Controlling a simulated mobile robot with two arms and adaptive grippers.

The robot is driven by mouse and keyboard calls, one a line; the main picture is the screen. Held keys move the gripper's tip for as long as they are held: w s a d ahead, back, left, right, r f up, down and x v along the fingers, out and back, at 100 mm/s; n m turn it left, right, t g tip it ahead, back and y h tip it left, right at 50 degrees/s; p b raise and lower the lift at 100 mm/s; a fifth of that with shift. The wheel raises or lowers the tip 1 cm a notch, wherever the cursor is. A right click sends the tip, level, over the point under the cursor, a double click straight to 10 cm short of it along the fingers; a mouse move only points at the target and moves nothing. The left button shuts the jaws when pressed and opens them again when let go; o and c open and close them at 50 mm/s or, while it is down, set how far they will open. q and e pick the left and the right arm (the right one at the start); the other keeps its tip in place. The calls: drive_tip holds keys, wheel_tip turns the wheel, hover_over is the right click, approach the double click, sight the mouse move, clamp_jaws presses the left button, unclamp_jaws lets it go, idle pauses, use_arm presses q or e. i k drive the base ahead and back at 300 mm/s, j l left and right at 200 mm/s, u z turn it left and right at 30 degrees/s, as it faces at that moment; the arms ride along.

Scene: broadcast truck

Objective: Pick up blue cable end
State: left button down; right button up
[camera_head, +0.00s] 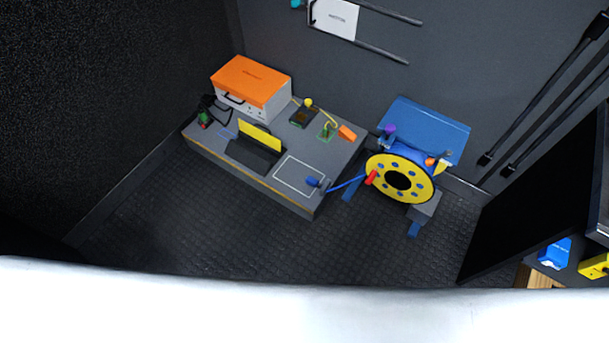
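The blue cable end (313,181) is a small blue plug at the right front part of the grey bench top, at the edge of a white outlined rectangle (297,175). A blue cable (347,184) runs from it to the right, to a yellow cable reel (400,178) with blue cable wound on it and a red handle. The reel stands in a blue and grey frame beside the bench. Neither of my grippers shows in this view.
The grey bench (230,155) holds an orange and white case (251,84), a yellow panel (260,135) in a dark stand, and small connectors on yellow cables. The dark floor (240,235) in front is clear. A dark panel and shelf stand at right.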

sight(315, 183)
drive_tip(key=i+j+z, duration=0.1)
drive_tip(key=i+j, duration=0.15)
drive_tip(key=i+j+z, duration=0.1)
drive_tip(key=i+j, duration=0.15)
drive_tip(key=j, duration=0.2)
drive_tip(key=i+j+z, duration=0.1)
drive_tip(key=i+j, duration=0.15)
drive_tip(key=j, duration=0.15)
drive_tip(key=i+j, duration=0.2)
drive_tip(key=j, duration=0.2)
drive_tip(key=i+z, duration=0.05)
